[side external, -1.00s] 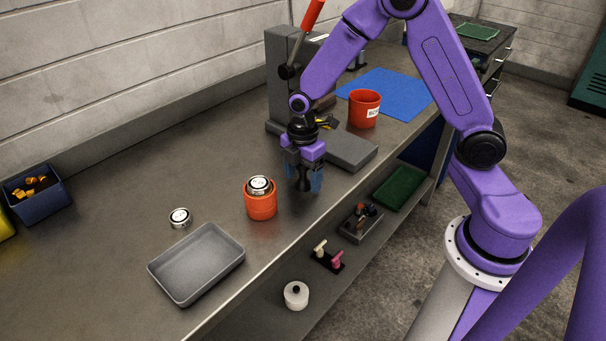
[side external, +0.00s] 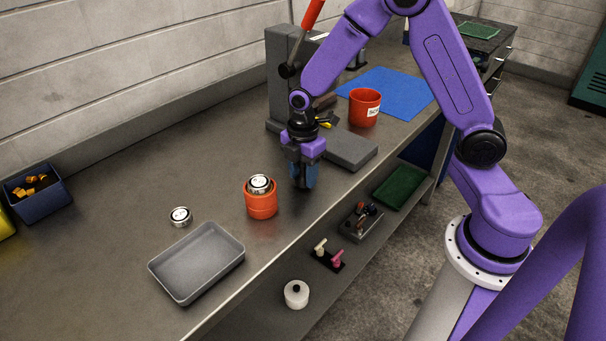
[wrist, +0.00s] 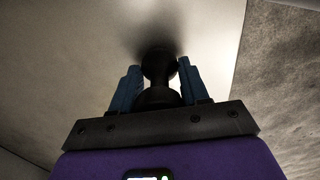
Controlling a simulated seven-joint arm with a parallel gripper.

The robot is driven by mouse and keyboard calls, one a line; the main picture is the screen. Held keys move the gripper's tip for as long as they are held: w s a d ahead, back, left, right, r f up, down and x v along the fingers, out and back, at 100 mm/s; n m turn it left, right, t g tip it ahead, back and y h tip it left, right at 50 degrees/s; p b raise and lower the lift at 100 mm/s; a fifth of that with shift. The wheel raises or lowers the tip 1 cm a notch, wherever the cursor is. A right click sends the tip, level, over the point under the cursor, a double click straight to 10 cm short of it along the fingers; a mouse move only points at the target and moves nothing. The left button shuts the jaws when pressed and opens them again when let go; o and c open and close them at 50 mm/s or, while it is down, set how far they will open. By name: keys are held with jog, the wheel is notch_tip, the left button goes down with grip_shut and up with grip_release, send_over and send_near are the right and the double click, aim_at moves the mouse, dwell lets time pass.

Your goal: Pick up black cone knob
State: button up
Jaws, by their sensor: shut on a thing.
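The black cone knob (wrist: 159,65) stands between my blue fingers in the wrist view, with its rounded end towards the bench and a dark shadow beyond it. My gripper (wrist: 157,85) is shut on it. In the side external view my gripper (side external: 303,181) points straight down at the bench, near its front edge, and its fingers hide most of the knob. I cannot tell whether the knob still touches the bench.
An orange cup (side external: 261,204) holding a silver-topped disc stands just left of my gripper. A grey tray (side external: 197,263) and another disc (side external: 180,217) are further left. A grey press (side external: 350,150) stands behind. The bench's front edge is close.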

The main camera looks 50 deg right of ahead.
notch_tip(320, 180, up, 2)
jog(key=shift+r, duration=0.25)
jog(key=s+r, duration=1)
jog(key=s, duration=0.4)
send_near(258, 181)
jog(key=shift+s+f, duration=0.1)
jog(key=shift+f, duration=2.95)
jog(key=shift+f, duration=0.85)
jog(key=shift+r, duration=0.1)
notch_tip(258, 181, up, 9)
dwell(0.7)
